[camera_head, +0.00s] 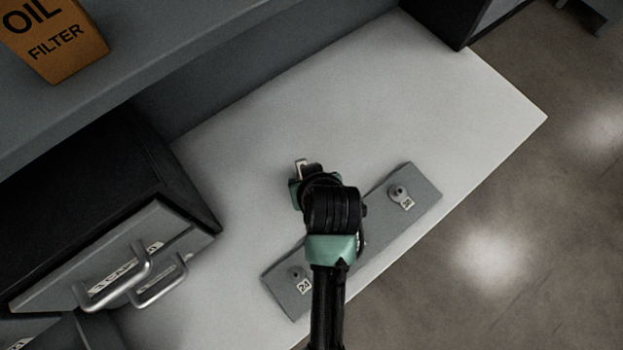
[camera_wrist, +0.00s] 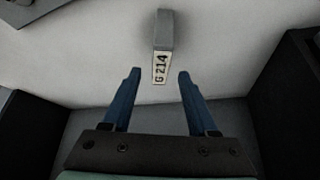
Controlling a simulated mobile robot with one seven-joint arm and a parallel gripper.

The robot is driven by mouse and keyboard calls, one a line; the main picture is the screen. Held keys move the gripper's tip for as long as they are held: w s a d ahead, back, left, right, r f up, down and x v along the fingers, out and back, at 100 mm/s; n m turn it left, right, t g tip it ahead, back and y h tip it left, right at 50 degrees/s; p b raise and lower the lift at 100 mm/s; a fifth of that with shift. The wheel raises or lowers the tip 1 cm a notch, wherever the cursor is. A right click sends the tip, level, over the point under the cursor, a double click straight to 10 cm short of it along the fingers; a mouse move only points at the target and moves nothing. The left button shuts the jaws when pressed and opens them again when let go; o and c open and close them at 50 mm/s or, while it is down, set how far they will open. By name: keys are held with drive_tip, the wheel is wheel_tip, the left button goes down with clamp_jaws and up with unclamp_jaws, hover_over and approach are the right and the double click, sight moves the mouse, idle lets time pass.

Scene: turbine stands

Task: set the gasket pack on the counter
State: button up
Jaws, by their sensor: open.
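A small grey box with a white label reading "G 214", which looks like the gasket pack (camera_wrist: 164,32), rests on the pale counter (camera_wrist: 100,60) in the wrist view. It lies just beyond my gripper (camera_wrist: 158,74), roughly centred between the two blue fingers. The fingers are apart, with nothing between them. In the head view, my gripper (camera_head: 302,178) is over the middle of the white counter (camera_head: 350,90). My wrist hides most of the fingers there. A small pale piece shows at its tip, and I cannot tell whether it is the box.
A grey plate (camera_head: 374,206) with two knobs and number labels lies along the counter's front edge, partly under my arm. A dark cabinet with handled drawers (camera_head: 110,257) stands at left. An oil filter box (camera_head: 52,36) sits on the shelf (camera_head: 125,75). The counter's back right is clear.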

drive_tip(key=v, duration=0.4)
drive_tip(key=shift+s+r, duration=0.2)
drive_tip(key=shift+r, duration=0.15)
idle(0.3)
